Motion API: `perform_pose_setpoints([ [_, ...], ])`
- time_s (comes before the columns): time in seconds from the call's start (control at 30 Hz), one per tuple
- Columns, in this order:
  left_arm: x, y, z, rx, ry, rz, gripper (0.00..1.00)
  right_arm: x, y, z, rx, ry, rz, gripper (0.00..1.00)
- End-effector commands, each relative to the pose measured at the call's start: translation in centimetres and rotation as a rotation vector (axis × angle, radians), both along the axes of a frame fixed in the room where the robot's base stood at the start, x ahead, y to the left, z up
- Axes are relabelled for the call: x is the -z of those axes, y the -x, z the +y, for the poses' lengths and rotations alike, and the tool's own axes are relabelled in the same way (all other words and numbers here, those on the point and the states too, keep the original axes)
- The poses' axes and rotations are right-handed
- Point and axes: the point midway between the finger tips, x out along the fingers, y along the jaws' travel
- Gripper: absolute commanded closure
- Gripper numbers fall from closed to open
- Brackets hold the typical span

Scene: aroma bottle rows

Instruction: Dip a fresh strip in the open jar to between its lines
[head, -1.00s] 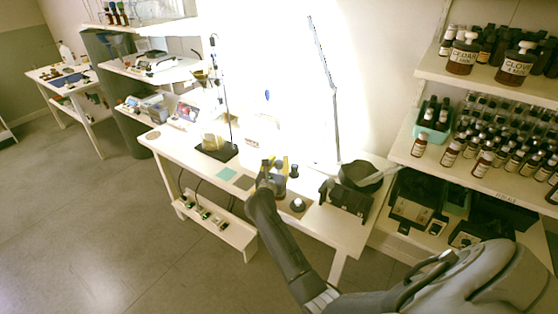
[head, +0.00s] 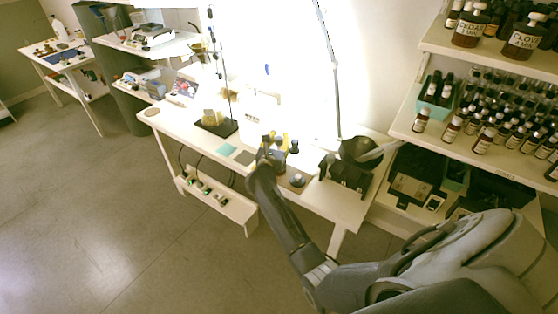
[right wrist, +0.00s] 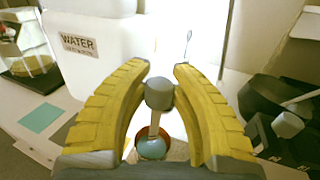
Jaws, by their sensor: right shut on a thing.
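My right gripper (right wrist: 160,85) has its two yellow fingers around a thing with a grey round cap (right wrist: 159,93) and a pale stem under it. Below the stem is a blue rounded shape (right wrist: 152,148) inside an orange-brown rim; I cannot tell whether this is the open jar. In the head view the right gripper (head: 272,148) is over the white table (head: 328,210), and its hold is too small to make out. A small round-topped item (head: 298,180) stands on a brown mat near the front edge. No scent strip or its lines can be made out clearly. My left gripper is out of view.
A white container labelled WATER (right wrist: 80,45) stands behind the left finger. A black bowl (head: 361,150) with a pale thin item stands at the table's right end. A teal square (head: 227,149) lies left of the gripper. Shelves of brown bottles (head: 483,143) stand at the right.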

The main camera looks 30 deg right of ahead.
Motion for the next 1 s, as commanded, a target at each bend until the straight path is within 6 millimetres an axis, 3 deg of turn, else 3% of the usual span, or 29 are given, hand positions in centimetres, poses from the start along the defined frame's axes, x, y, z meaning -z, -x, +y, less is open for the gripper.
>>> perform_pose_setpoints([
  [1.0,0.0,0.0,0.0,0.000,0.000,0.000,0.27,1.2,0.0,0.0,0.000,0.001,0.001,0.95],
])
